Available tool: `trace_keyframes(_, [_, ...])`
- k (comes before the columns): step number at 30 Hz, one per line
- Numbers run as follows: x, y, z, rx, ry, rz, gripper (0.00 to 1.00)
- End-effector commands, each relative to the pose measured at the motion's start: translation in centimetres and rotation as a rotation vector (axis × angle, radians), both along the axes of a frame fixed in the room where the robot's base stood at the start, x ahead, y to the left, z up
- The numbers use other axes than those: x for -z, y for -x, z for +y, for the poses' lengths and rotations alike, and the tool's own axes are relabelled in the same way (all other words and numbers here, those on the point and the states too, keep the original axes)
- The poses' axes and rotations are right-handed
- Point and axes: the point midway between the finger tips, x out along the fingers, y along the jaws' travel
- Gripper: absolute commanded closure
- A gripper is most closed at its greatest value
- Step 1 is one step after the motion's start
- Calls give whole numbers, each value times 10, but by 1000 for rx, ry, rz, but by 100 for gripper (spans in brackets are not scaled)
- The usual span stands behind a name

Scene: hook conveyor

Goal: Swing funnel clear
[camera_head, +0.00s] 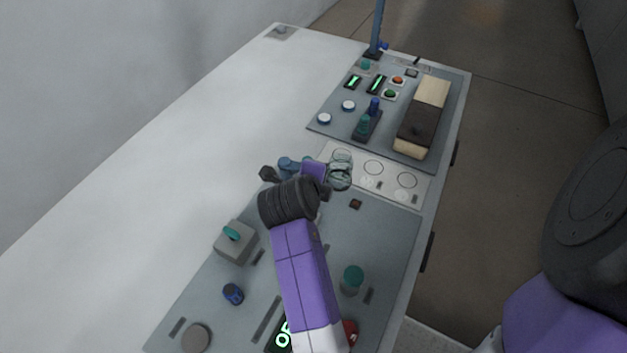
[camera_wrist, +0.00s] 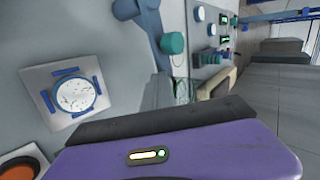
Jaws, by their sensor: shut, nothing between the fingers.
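A clear, glassy funnel-like part (camera_head: 340,172) stands over the white strip at the middle of the panel, just right of my gripper. Its outline is hard to make out. My gripper (camera_head: 316,173) is shut and empty, beside or touching the clear part; I cannot tell which. A blue arm piece (camera_head: 288,164) shows just left of my gripper. In the wrist view, a blue arm (camera_wrist: 148,22) with a teal knob (camera_wrist: 172,43) lies ahead, and the clear part (camera_wrist: 183,90) is partly hidden behind my gripper's dark edge. The fingertips are not clearly visible.
A white strip with ringed circles (camera_head: 406,181) borders the near panel. Beyond it, a panel holds buttons, a lever (camera_head: 364,124) and a dark-and-cream block (camera_head: 420,119). A grey box with a teal switch (camera_head: 235,243) and a teal knob (camera_head: 353,278) stand nearer. The white tabletop left is clear.

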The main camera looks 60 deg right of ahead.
Motion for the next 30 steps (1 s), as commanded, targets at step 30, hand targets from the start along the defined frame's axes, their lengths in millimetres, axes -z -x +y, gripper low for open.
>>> trace_keyframes(30, [-46, 10, 42, 3, 1, 0, 100])
